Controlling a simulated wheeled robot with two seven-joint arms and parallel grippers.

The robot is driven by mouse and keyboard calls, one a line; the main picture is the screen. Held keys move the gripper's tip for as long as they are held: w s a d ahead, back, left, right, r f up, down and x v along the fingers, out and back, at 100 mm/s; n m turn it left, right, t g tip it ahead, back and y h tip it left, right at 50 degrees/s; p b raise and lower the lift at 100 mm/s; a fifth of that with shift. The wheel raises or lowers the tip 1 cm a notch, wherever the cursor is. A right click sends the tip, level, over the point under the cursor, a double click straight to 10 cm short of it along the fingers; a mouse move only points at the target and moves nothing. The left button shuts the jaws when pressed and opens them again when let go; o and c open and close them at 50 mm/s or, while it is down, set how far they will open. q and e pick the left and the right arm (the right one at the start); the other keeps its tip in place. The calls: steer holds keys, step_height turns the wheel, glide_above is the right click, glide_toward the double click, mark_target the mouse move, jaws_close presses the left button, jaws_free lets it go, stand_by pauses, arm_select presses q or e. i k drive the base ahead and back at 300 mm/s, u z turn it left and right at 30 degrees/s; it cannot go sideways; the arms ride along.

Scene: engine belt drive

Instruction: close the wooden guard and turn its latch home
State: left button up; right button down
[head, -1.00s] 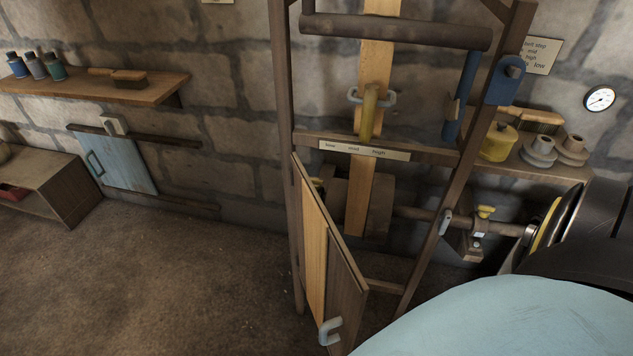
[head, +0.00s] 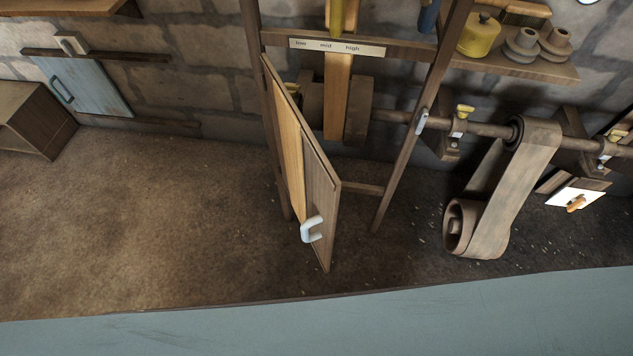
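The wooden guard (head: 306,165) is a plank door on the left post of the wooden frame. It stands open, swung out toward me, with its free edge well away from the right post. A pale grey handle (head: 311,229) is near its lower free end. A small grey piece that looks like the latch (head: 422,121) sits on the right post, apart from the guard. Neither of my grippers is in view.
A broad belt (head: 515,190) hangs from the shaft to a lower roller on the right. A yellow can (head: 478,36) and spools (head: 522,46) stand on a shelf. A pale blue surface (head: 330,315) fills the bottom edge. The floor left of the guard is clear.

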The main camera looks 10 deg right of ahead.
mark_target(311, 184)
steer(key=u, duration=0.55)
steer(key=k, duration=1.3)
steer(key=z, duration=0.1)
steer(key=i, duration=0.7)
steer(key=z, duration=0.35)
